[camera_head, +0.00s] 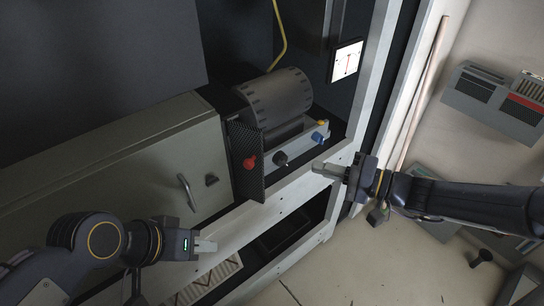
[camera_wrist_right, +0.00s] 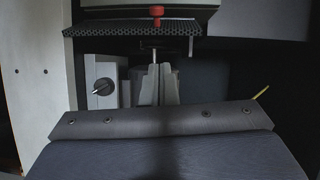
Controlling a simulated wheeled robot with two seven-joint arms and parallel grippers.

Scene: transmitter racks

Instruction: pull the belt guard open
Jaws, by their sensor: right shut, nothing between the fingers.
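The belt guard, a black perforated panel (camera_head: 246,178), stands at the left end of a dark ribbed drum (camera_head: 278,97). A red knob (camera_head: 249,162) sits on its face. In the right wrist view the guard (camera_wrist_right: 120,29) crosses the top nearly edge-on, its red knob (camera_wrist_right: 157,11) on the far side. I cannot tell how far it is swung. My right gripper (camera_head: 318,168) is shut and empty, to the right of the guard and apart from it; its fingers show in the wrist view (camera_wrist_right: 155,72). My left gripper (camera_head: 212,246) is low at left, away from the guard; its finger gap is unclear.
A grey cabinet with a handle (camera_head: 187,193) stands left of the guard. A light panel (camera_head: 295,150) with black, blue and yellow knobs lies right of it. A pale rack frame (camera_head: 342,154) runs beside my right gripper. Open floor (camera_head: 331,272) shows at lower right.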

